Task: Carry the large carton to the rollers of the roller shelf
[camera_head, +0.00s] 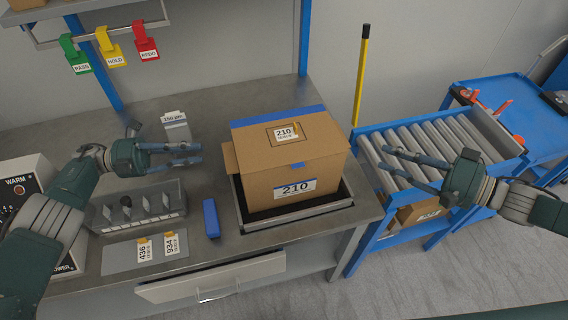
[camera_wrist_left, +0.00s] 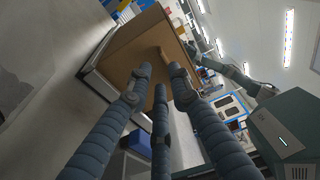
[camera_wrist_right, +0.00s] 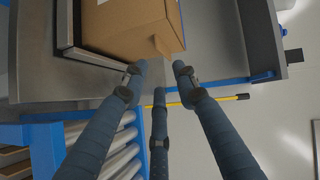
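The large carton (camera_head: 262,172), brown with labels reading 210, sits upright on a dark framed platform (camera_head: 243,226) on the bench. The roller shelf's rollers (camera_head: 420,150) lie to the right of the bench in a blue frame. My left gripper (camera_head: 198,153) is open and empty, left of the carton and apart from it; its wrist view shows the carton's side (camera_wrist_left: 135,50) ahead. My right gripper (camera_head: 388,163) is open and empty over the left part of the rollers, right of the carton; its wrist view shows the carton (camera_wrist_right: 130,28) beyond the spread fingers.
A blue block (camera_head: 211,218) and a grey slotted rack (camera_head: 137,207) stand left of the carton. A yellow pole (camera_head: 361,75) rises behind, between bench and rollers. A blue cart (camera_head: 515,115) stands at right. A smaller carton (camera_head: 420,212) lies under the rollers.

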